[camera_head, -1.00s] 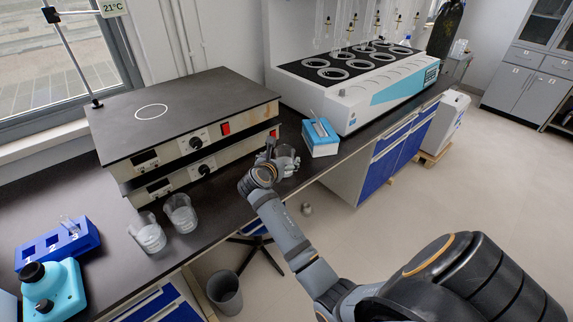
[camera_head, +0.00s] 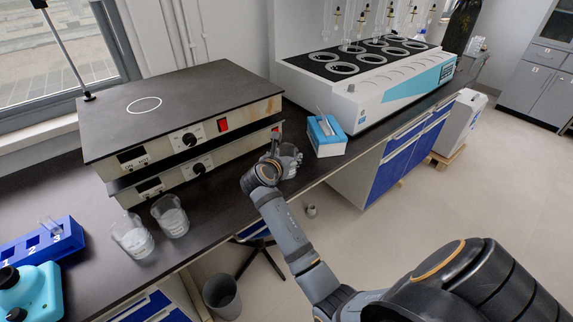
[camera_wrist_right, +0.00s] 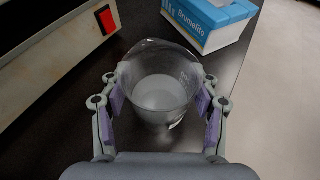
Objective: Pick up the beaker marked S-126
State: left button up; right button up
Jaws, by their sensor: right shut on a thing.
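A clear glass beaker (camera_wrist_right: 160,85) with whitish contents stands between the fingers of my right gripper (camera_wrist_right: 160,100) in the right wrist view. The fingers are shut on its sides. In the head view the same beaker (camera_head: 290,158) shows at the end of my right arm, partly hidden by the gripper (camera_head: 275,162), beside the tissue box. Two more beakers stand together on the bench in front of the stacked hotplates, a left one (camera_head: 132,238) and a right one (camera_head: 171,217). No marking is readable on any beaker. My left gripper is not in view.
A blue and white tissue box (camera_head: 327,137) is close to the right of the held beaker. The stacked hotplates (camera_head: 190,115) stand to its left, and a large distiller (camera_head: 365,85) behind. A blue tube rack (camera_head: 45,245) is at far left.

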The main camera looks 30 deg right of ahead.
jog(key=shift+c, duration=0.9)
jog(key=shift+r, duration=0.8)
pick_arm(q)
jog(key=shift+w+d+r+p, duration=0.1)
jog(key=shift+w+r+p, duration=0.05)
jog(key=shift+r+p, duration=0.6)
pick_arm(e)
notch_tip(320, 180, up, 8)
jog(key=shift+r, duration=0.25)
